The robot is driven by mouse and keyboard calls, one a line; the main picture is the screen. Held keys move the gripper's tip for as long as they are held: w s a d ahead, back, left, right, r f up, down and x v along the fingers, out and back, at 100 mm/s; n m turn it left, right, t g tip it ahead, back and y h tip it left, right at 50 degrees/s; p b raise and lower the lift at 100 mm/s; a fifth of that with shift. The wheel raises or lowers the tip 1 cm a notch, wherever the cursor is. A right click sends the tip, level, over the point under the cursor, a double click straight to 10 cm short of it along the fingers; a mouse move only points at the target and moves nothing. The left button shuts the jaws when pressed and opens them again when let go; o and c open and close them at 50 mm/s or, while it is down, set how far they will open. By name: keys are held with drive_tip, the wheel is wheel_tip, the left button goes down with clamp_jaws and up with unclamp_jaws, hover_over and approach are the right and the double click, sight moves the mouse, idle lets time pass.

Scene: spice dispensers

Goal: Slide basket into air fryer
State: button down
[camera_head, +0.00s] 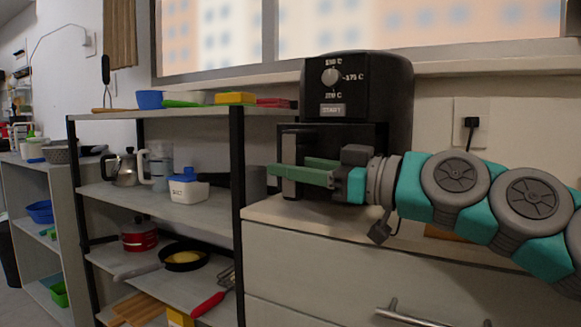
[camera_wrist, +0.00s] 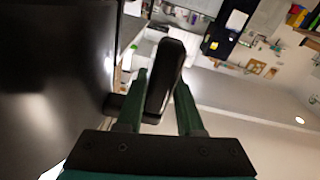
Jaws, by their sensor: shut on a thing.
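The black air fryer (camera_head: 362,88) stands upright on the counter, its dial and start button facing me. Its dark basket (camera_head: 345,138) sits low in the body, and its front juts out to the left of the upper housing. In the wrist view the dark, glossy panel at left appears to be the basket's front (camera_wrist: 55,60). The upright basket handle (camera_head: 289,186) is between the green fingers of my gripper (camera_head: 285,172), which is shut on it. The wrist view shows the handle (camera_wrist: 168,68) between both fingers (camera_wrist: 161,88). The inside of the basket is hidden.
A cabinet (camera_head: 330,262) with a drawer handle carries the fryer. A shelf rack (camera_head: 165,195) on the left holds a salt box (camera_head: 188,188), a kettle (camera_head: 121,165), a red pot (camera_head: 139,236) and a pan (camera_head: 184,257). A wall outlet (camera_head: 478,122) is on the right.

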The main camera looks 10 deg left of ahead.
drive_tip(key=shift+w+d, duration=0.25)
drive_tip(key=shift+w, duration=0.35)
drive_tip(key=shift+w+d, duration=0.25)
drive_tip(key=shift+w, duration=0.3)
drive_tip(key=shift+c, duration=2.3)
unclamp_jaws()
drive_tip(key=v, duration=0.7)
drive_tip(key=shift+s+d+f, duration=0.15)
drive_tip(key=shift+s+d, duration=0.1)
